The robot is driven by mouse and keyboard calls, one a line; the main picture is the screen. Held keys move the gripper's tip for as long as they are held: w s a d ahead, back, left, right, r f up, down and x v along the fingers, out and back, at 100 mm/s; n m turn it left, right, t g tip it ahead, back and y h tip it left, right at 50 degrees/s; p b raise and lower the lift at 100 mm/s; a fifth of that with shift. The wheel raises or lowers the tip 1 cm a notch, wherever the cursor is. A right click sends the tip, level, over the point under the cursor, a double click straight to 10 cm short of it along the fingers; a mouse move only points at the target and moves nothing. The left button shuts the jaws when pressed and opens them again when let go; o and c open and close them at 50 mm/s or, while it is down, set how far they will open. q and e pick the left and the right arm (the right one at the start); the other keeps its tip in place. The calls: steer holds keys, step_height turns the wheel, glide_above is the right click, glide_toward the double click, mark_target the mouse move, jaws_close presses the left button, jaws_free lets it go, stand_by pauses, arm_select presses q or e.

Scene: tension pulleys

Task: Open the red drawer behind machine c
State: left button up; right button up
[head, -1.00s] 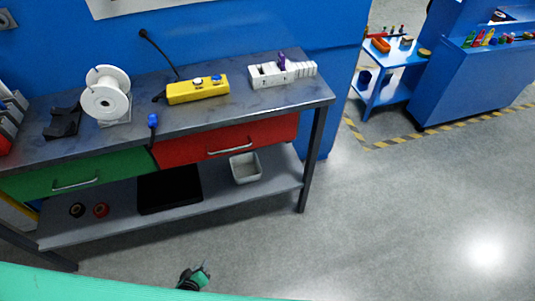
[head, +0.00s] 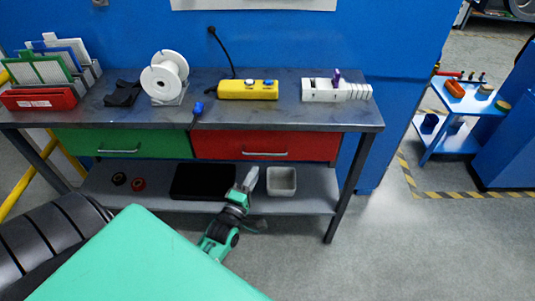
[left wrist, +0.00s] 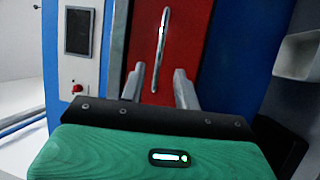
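The red drawer (head: 265,146) sits shut under the right half of the grey workbench, with a silver bar handle (head: 265,153) on its front. My left gripper (head: 249,180) is just below the drawer front in the head view. In the left wrist view, the red drawer front (left wrist: 190,35) is ahead, and its handle (left wrist: 161,45) runs nearly upright in the picture. My left gripper (left wrist: 159,76) is open there; its fingers lie either side of the handle's lower end, and contact cannot be told. My right gripper is out of view.
A green drawer (head: 120,143) is left of the red one. On the lower shelf are a black tray (head: 203,181) and a white bin (head: 281,181). A yellow power strip (head: 248,89) lies on the bench. Clear floor lies right of the bench.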

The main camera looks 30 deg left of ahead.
mark_target(265, 154)
arm_select(q)
steer(key=x, duration=0.9)
steer(key=shift+w+p, duration=0.25)
steer(key=shift+p, duration=0.1)
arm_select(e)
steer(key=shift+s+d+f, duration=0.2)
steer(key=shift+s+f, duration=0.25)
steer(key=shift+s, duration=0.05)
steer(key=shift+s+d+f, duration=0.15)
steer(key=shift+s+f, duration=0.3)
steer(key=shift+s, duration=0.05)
arm_select(q)
steer(key=shift+c, duration=0.6)
jaws_close()
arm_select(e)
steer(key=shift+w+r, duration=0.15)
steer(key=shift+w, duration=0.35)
